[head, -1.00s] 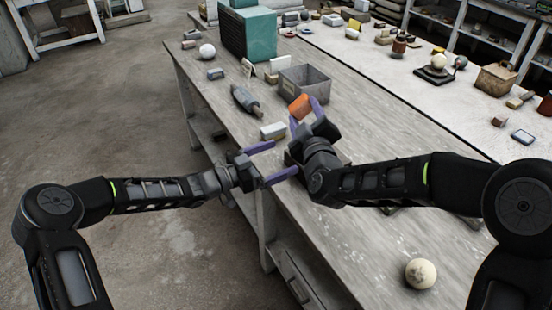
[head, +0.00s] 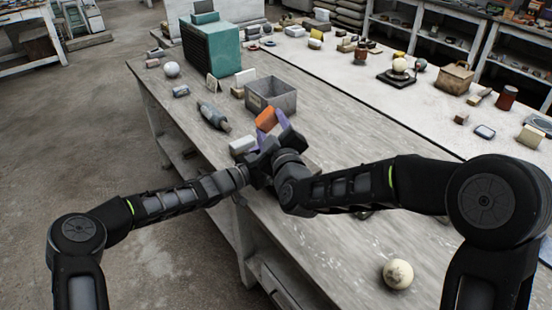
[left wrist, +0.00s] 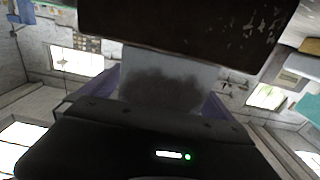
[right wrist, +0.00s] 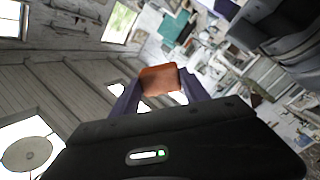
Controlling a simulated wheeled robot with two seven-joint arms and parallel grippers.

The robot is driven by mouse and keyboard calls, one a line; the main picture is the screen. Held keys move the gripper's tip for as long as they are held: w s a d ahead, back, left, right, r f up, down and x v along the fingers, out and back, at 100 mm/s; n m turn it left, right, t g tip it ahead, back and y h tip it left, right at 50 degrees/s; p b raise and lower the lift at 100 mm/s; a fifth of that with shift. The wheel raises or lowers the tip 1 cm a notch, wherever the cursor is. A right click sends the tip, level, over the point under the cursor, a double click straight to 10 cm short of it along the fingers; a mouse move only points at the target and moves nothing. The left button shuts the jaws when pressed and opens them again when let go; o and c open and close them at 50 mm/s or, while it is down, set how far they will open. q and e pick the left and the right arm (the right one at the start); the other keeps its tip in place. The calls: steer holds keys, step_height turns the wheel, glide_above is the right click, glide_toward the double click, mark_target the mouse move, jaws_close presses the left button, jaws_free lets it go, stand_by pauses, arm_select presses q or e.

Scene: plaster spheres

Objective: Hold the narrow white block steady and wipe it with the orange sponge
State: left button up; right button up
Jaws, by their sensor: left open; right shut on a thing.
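The narrow white block (head: 242,146) lies on the near part of the workbench, partly hidden by my grippers. In the left wrist view the pale block (left wrist: 160,80) has a dark smudge on its face and shows between the two purple fingers of my left gripper (left wrist: 162,92), which is open. In the head view my left gripper is largely hidden by the right one. My right gripper (head: 275,122) is shut on the orange sponge (head: 266,119), held above the bench just right of the block. The sponge also shows between the fingers in the right wrist view (right wrist: 160,79).
A grey open box (head: 271,95) stands just behind the sponge. A grey bottle-like object (head: 213,116) lies left of it, and a teal crate (head: 218,48) stands farther back. A cream sphere (head: 398,274) rests at front right. The bench (head: 340,135) right of the box is clear.

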arm_select(q)
steer(key=c, duration=2.1)
steer(key=o, duration=2.1)
steer(key=v, duration=1.2)
